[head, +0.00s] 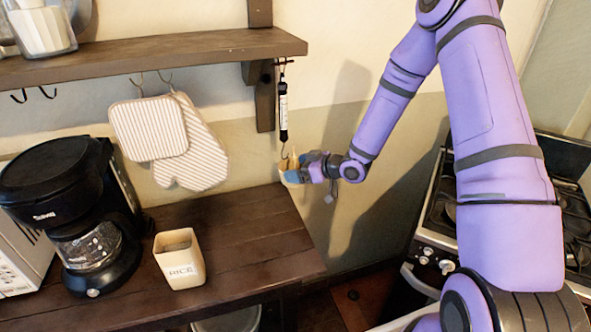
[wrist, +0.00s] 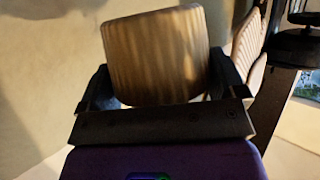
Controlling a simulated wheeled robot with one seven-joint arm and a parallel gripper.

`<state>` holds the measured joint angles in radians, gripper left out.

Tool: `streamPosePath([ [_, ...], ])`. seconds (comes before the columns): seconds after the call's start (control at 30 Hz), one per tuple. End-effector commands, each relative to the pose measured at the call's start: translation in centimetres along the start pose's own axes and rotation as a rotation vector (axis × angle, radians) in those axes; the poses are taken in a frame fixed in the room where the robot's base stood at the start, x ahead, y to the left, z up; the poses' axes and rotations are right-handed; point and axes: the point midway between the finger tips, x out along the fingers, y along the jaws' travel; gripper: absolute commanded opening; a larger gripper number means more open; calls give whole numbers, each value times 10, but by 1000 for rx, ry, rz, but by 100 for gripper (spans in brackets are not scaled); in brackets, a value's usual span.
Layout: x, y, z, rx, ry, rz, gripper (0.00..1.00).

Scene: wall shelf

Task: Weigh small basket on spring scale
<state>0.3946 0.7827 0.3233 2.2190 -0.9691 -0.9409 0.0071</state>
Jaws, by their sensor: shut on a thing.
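The spring scale (head: 283,105), a slim dark tube with a pale label, hangs upright from the right end of the wall shelf. Its hook (head: 284,152) is at the bottom. My gripper (head: 300,174) is right below the hook, shut on the small tan basket (head: 290,165). The wrist view shows the basket (wrist: 155,55) between the two dark fingers of my gripper (wrist: 160,85). The fingers cover much of the basket in the head view. I cannot tell whether the hook has caught it.
The wooden shelf (head: 150,60) is above the counter (head: 250,235). On the counter stand a black coffee maker (head: 75,215) and a RICE canister (head: 180,260). Striped oven mitts (head: 190,150) hang from shelf hooks. A stove (head: 440,235) is at the right.

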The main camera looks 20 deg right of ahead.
Motion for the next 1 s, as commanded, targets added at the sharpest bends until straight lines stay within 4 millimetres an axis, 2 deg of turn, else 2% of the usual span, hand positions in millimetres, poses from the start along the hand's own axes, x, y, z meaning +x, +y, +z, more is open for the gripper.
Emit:
streamPosePath([
  [1.0,-28,30,10,0,0,1,67],
])
